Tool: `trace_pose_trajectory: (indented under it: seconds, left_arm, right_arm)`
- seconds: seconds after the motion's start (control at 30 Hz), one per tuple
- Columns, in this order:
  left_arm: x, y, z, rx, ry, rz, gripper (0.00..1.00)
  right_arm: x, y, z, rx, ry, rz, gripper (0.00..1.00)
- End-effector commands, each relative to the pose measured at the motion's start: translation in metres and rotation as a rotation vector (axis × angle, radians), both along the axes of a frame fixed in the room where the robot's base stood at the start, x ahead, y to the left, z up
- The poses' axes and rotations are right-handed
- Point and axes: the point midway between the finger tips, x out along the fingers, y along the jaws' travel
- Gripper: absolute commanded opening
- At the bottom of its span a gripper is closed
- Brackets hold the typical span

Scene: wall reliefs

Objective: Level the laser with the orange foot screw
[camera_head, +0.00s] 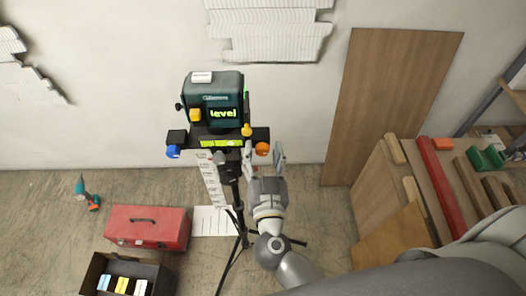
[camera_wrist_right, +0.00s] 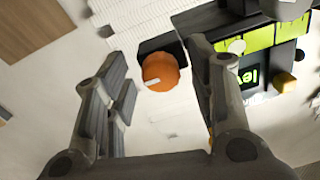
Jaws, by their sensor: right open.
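The laser (camera_head: 213,97) is a dark green box on a black tripod (camera_head: 243,222), in the middle of the head view. Its screen reads "level" in green, and a lit green strip (camera_head: 222,143) shows on the base below. The orange foot screw (camera_head: 262,149) is at the base's right end, a blue screw (camera_head: 173,152) at its left. My right gripper (camera_head: 264,156) is open around the orange screw's position in the head view. In the right wrist view the orange screw (camera_wrist_right: 160,71) lies between and beyond the open fingers, with no contact visible. My left gripper is not in view.
A red toolbox (camera_head: 147,228) and an open box (camera_head: 128,275) stand on the floor at left, near a teal drill (camera_head: 86,193). A wooden board (camera_head: 392,98) leans on the wall. A bench (camera_head: 373,205) with wood pieces is at right. White reliefs (camera_head: 268,27) hang on the wall.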

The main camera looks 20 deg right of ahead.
Motion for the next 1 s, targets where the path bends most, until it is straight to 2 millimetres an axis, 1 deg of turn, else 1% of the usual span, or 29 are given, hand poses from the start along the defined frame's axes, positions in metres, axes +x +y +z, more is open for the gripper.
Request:
trace_pose_trajectory:
  seconds: [0.2, 0.57, 0.83, 1.0]
  left_arm:
    - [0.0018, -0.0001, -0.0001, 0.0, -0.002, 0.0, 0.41]
    - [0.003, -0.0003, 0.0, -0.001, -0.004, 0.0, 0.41]
    - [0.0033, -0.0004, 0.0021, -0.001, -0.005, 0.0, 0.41]
    - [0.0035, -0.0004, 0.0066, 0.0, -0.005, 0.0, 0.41]
  right_arm:
    - [0.0004, -0.0002, -0.0002, 0.0, 0.0, 0.0, 0.51]
    - [0.0001, -0.0002, 0.0, 0.0, -0.001, 0.0, 0.05]
    - [0.0, -0.0001, 0.0003, 0.025, -0.007, 0.0, 0.05]
    - [-0.0001, 0.0, 0.001, 0.096, -0.027, -0.002, 0.04]
